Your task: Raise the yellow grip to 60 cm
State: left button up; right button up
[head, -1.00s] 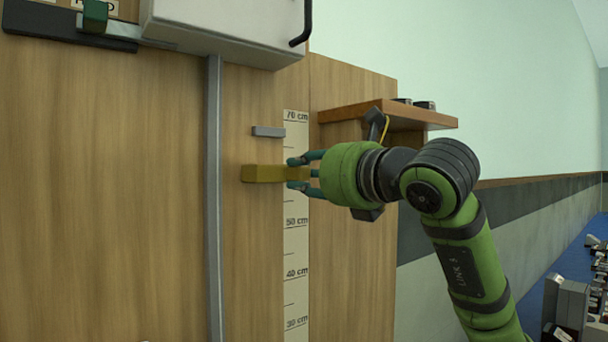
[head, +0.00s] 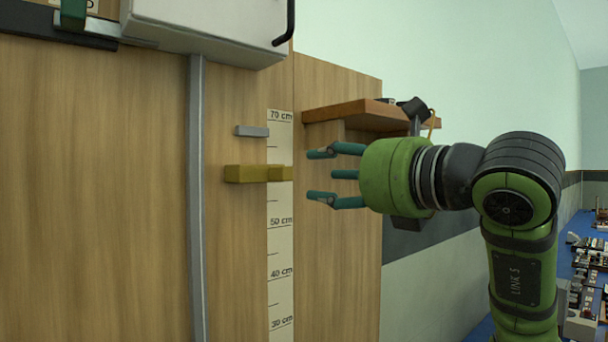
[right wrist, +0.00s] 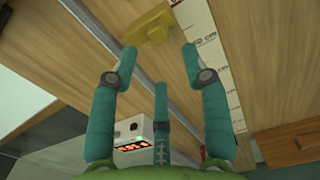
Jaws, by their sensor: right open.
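The yellow grip (head: 258,173) sticks out across the white height scale (head: 281,245) on the wooden panel. It sits about midway between the 70 cm and 50 cm labels and covers the scale there, so no 60 label shows. My right gripper (head: 322,175) is open and empty, a short gap to the right of the grip. In the right wrist view the yellow grip (right wrist: 148,30) lies beyond the spread teal fingers (right wrist: 157,62). My left gripper is not in view.
A small grey block (head: 252,131) sits on the panel above the grip. A wooden shelf (head: 375,116) juts out just above my right gripper. A grey vertical rail (head: 197,200) runs left of the scale, below a white box (head: 205,30).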

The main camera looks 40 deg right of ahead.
jog(key=shift+s+d, duration=0.1)
jog(key=shift+s, duration=1.6)
